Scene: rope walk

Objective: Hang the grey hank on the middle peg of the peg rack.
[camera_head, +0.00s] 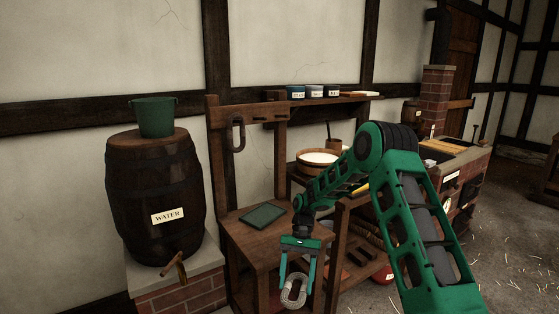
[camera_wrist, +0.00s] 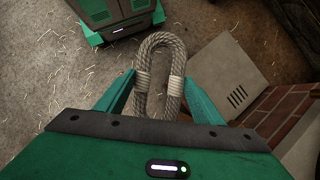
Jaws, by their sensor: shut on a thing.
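The grey hank (camera_head: 289,304) is a looped rope with pale bindings. My gripper (camera_head: 296,281) is shut on it, one finger on each side, and it hangs low in front of the bench. In the wrist view the hank (camera_wrist: 177,68) stands out beyond the fingers of my gripper (camera_wrist: 160,98), its loop open. The peg rack (camera_head: 247,113) is a wooden crossbar on posts behind the bench, up and left of my gripper. The middle peg (camera_head: 261,119) shows bare; the right end's peg is hard to make out.
The wooden bench (camera_head: 238,228) below the rack carries a dark green tray (camera_head: 262,216). A water barrel (camera_head: 155,195) with a green bucket (camera_head: 154,117) stands left. A shelf with labelled pots (camera_head: 314,91) and a wooden tub (camera_head: 318,165) lie right of the rack.

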